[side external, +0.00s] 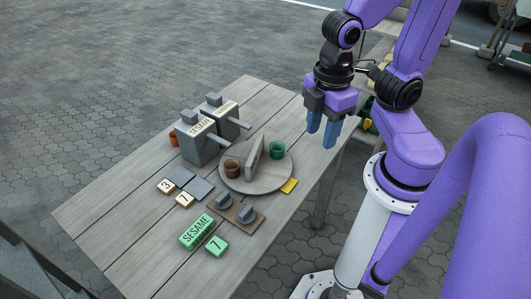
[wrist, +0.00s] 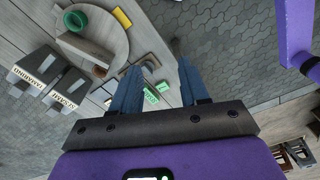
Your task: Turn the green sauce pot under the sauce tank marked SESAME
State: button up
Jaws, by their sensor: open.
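The green sauce pot (side external: 277,149) stands on the right part of a round grey turntable (side external: 258,186), on the far side of an upright divider (side external: 255,153) from a brown pot (side external: 232,169). The green pot also shows in the wrist view (wrist: 75,20). The grey tank marked SESAME (side external: 198,145) stands left of the turntable, its spout reaching toward the brown pot's side. A second tank (side external: 228,118) is behind it; its label reads TAMARIND in the wrist view (wrist: 36,72). My gripper (side external: 322,128) is open and empty, above and right of the turntable.
A yellow tab (side external: 289,186) sits at the turntable's edge. A green SESAME block (side external: 196,231) and a green 7 block (side external: 216,246) lie at the near end. Tiles 3 (side external: 166,186) and 7 (side external: 184,200) lie left.

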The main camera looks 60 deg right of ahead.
jog(key=w+f+n, duration=0.3)
jog(key=w+n, duration=0.2)
jog(key=w, duration=0.8)
jog(key=n, duration=0.4)
send_over(255, 148)
notch_tip(255, 148, down, 5)
notch_tip(255, 148, down, 17)
jog(key=shift+r, duration=0.1)
grip_shut()
